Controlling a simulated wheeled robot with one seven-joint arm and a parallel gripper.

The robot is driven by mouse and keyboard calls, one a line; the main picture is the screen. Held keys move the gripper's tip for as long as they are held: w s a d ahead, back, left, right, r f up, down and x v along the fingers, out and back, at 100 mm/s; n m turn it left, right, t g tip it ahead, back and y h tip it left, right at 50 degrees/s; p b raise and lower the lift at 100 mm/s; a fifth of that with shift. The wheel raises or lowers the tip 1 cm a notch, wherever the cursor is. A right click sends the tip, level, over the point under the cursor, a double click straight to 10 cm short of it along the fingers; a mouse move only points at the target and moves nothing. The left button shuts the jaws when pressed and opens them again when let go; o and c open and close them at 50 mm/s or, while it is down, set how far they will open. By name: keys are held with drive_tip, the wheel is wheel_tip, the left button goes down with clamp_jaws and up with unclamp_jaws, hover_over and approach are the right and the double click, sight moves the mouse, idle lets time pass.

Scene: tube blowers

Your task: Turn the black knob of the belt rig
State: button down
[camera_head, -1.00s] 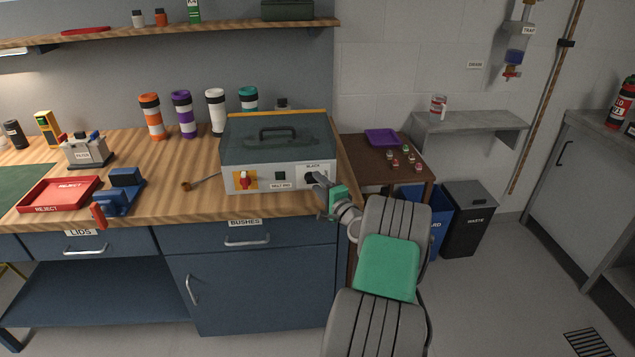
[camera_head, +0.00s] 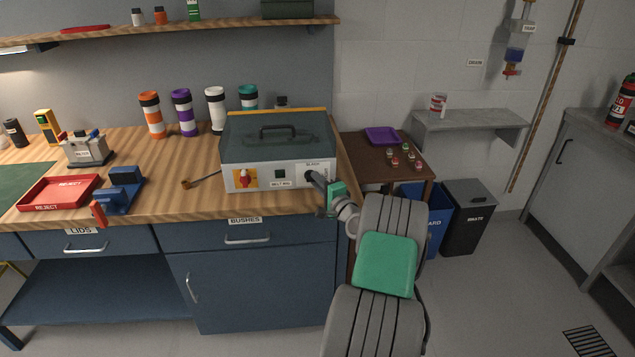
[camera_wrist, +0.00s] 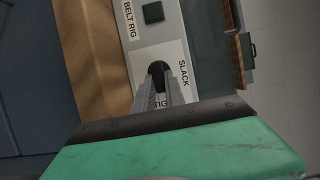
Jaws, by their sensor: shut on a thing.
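The belt rig (camera_head: 262,181) is a grey-white box with a dark translucent lid and a handle, standing on the wooden bench. Its front panel carries a red switch on a yellow plate, a dark green square button and a black knob at the right end. My gripper (camera_head: 313,177) is shut on the knob at the panel's right side. It also shows in the wrist view (camera_wrist: 160,80). The fingers hide most of the knob and part of a lower label.
A red reject tray (camera_head: 62,192), a blue vise-like tool (camera_head: 122,190) and several tumblers stand on the bench to the left. A small brown table (camera_head: 400,180) with a purple tray (camera_head: 382,136) is at the right.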

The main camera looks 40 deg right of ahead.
idle(0.4)
drive_tip(key=n+g+b, duration=0.1)
drive_tip(key=n, duration=0.1)
drive_tip(key=n+b, duration=0.1)
drive_tip(key=n, duration=0.1)
drive_tip(key=shift+a+r+g, duration=0.15)
drive_tip(key=shift+r+g, duration=0.2)
drive_tip(key=shift+g, duration=0.05)
drive_tip(key=n+b, duration=0.1)
drive_tip(key=n+g+b, duration=0.1)
drive_tip(key=n, duration=0.1)
drive_tip(key=shift+w+a+r+h, duration=0.15)
drive_tip(key=shift+r+h, duration=0.05)
drive_tip(key=shift+h, duration=0.1)
drive_tip(key=n+b, duration=0.1)
drive_tip(key=n+g+h+b, duration=0.1)
drive_tip(key=n+g+b, duration=0.1)
drive_tip(key=b, duration=0.1)
drive_tip(key=shift+w+a+r+n+h, duration=0.2)
drive_tip(key=shift+w+a+n+h, duration=0.1)
drive_tip(key=shift+a+n, duration=0.1)
drive_tip(key=shift+w+a+r+n+g+h+b, duration=0.1)
drive_tip(key=shift+n+g+h+b, duration=0.3)
drive_tip(key=shift+n+b, duration=0.4)
drive_tip(key=shift+a+r+n+g+h+b, duration=0.1)
drive_tip(key=shift+n+g+h+b, duration=0.25)
drive_tip(key=shift+n+b, duration=0.45)
drive_tip(key=c, duration=1.4)
unclamp_jaws()
